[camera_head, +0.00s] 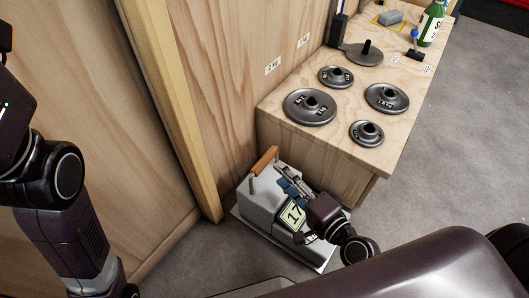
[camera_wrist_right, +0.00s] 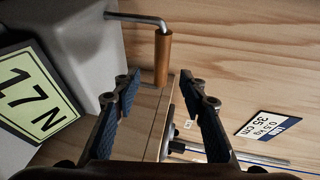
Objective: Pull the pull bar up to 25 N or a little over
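The pull bar (camera_head: 264,160) is an orange-brown wooden grip on a bent metal rod, on the grey device (camera_head: 262,190) standing low by the wooden wall. In the right wrist view the pull bar (camera_wrist_right: 162,58) lies ahead, between the directions of the two fingers. The device's yellow-green display (camera_head: 293,216) shows 17; in the wrist view the display (camera_wrist_right: 36,95) reads 17 N, and I cannot tell whether there is a decimal point. My right gripper (camera_wrist_right: 160,85) is open and empty, its blue-padded fingers short of the pull bar. My left gripper is out of view.
A wooden bench (camera_head: 350,148) behind the device carries several round metal weights (camera_head: 310,107), a green bottle (camera_head: 431,24) and small tools. A wooden post (camera_head: 172,100) stands left of the device. The grey floor (camera_head: 450,150) at right is clear.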

